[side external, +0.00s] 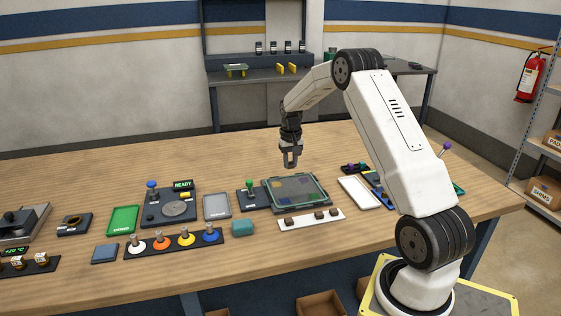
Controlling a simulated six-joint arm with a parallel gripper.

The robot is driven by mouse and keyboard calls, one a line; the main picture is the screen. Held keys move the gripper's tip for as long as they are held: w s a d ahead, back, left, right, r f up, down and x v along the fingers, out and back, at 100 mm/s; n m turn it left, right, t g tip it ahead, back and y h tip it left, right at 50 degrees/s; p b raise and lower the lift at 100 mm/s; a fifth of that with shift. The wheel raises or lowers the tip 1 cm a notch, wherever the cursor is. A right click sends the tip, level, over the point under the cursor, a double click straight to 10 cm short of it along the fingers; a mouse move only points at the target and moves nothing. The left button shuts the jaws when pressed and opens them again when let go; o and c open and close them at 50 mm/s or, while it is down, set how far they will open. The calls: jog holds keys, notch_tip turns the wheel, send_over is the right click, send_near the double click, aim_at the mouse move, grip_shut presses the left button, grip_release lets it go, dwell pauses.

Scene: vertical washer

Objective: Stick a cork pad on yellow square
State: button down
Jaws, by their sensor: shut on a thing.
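My gripper (291,163) points down in the air above the table, behind and above the framed clear panel. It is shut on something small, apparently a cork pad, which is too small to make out. The panel (297,190) lies on a dark base, with dim coloured patches showing through it. I cannot tell surely which patch is the yellow square. A white strip (301,220) in front of the panel bears small brown cork pads (319,215), with a wider gap left of its middle.
A teal block (243,228) and a row of coloured knobs (184,238) are at front left. The table behind the panel is clear.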

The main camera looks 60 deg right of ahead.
send_near(278, 184)
jog(key=s, duration=0.1)
jog(key=shift+w+d+f, duration=0.1)
jog(key=shift+w, duration=0.7)
jog(key=shift+f, duration=0.15)
jog(key=shift+f, duration=3.05)
jog(key=shift+f, duration=0.4)
jog(key=shift+s+f, duration=0.15)
jog(key=shift+f, duration=0.25)
dwell(0.8)
jog(key=shift+c, duration=2.2)
grip_release()
